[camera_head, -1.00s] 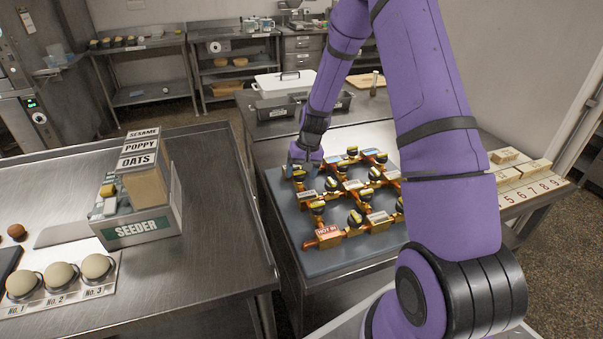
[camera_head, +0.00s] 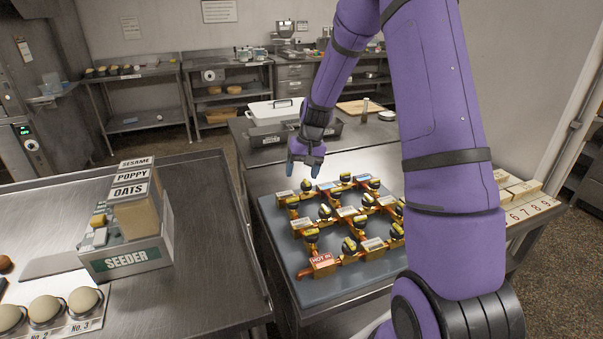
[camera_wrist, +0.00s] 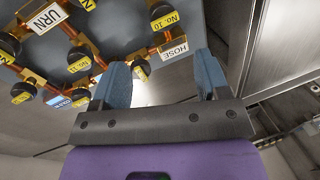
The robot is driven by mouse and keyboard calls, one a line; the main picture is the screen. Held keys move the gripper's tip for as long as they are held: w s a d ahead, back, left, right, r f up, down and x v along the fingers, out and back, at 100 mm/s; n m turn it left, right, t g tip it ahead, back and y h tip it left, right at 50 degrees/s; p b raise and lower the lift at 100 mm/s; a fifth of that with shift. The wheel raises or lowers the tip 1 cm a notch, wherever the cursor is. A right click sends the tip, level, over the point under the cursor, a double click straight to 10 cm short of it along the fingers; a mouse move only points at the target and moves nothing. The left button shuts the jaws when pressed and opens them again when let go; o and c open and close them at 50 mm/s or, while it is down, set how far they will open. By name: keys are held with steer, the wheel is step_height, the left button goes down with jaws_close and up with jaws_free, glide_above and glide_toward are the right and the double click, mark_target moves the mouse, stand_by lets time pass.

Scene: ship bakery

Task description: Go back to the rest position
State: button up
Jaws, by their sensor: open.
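My gripper (camera_head: 306,168) is raised a little above the far left part of the pipe-and-valve board (camera_head: 284,232). Its two blue fingers are apart, with nothing between them in the wrist view (camera_wrist: 165,85). The board carries copper pipes with several black knobs marked in yellow. A red "HOT IN" label (camera_head: 323,261) sits at its near left corner. In the wrist view, the "URN" label (camera_wrist: 48,17), the "HOSE" label (camera_wrist: 174,48) and several numbered knobs show beyond the fingers. My purple arm covers the board's right side in the head view.
A white lidded container (camera_head: 275,110) and a cutting board (camera_head: 360,107) lie behind the valve board. The air above the board is clear.

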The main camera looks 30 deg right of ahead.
steer(key=s+a+r+n+t+h, duration=0.1)
steer(key=s+a+r, duration=0.4)
steer(key=r, duration=0.5)
steer(key=s+a+r+n+t+h, duration=0.1)
steer(key=s+a+r, duration=0.2)
steer(key=s+r, duration=0.5)
steer(key=s+a+r+n+t, duration=0.1)
steer(key=s+r, duration=0.3)
steer(key=s, duration=0.5)
steer(key=s+a+r+n+t, duration=0.1)
steer(key=s+r, duration=0.3)
steer(key=s, duration=0.6)
steer(key=shift+s+a, duration=0.25)
steer(key=shift+a, duration=0.45)
steer(key=shift+w, duration=0.15)
